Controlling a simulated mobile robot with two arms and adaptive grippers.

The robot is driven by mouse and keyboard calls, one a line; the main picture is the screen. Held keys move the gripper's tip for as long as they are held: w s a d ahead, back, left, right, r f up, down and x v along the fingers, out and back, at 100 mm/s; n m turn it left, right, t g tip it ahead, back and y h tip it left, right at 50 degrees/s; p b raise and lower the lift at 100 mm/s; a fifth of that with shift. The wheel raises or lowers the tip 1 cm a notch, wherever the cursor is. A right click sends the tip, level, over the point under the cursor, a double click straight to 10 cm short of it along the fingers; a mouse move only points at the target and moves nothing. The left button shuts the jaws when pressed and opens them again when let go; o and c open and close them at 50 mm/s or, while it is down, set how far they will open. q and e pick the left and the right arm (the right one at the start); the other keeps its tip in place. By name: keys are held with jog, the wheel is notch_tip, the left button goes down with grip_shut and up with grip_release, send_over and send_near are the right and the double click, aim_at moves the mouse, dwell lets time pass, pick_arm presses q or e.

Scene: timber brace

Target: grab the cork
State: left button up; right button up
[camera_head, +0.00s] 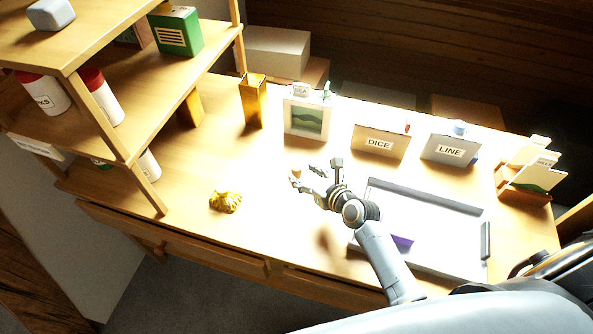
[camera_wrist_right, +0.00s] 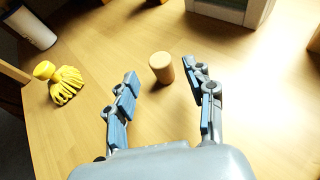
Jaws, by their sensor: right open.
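The cork (camera_wrist_right: 161,67) is a light brown cylinder standing upright on the wooden desk in the right wrist view. My right gripper (camera_wrist_right: 160,80) is open, with one finger to each side of the cork in the picture and a clear gap to both. The cork appears just beyond or level with the fingertips, not gripped. My left gripper is not in view.
A yellow tassel-like bundle (camera_head: 226,201) lies left of the gripper. A grey tray (camera_head: 447,234) is at right. Behind stand a picture frame box (camera_head: 307,117), the DICE box (camera_head: 380,142) and the LINE box (camera_head: 450,150). A wooden shelf (camera_head: 150,75) rises at left.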

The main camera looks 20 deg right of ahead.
aim_at(299, 170)
jog(key=x, duration=0.3)
jog(key=shift+w+f, duration=0.15)
jog(key=shift+f, duration=0.1)
jog(key=shift+r, duration=0.1)
jog(key=shift+c, duration=0.4)
jog(key=shift+d, duration=0.1)
jog(key=c, duration=0.8)
jog(key=shift+o, duration=0.2)
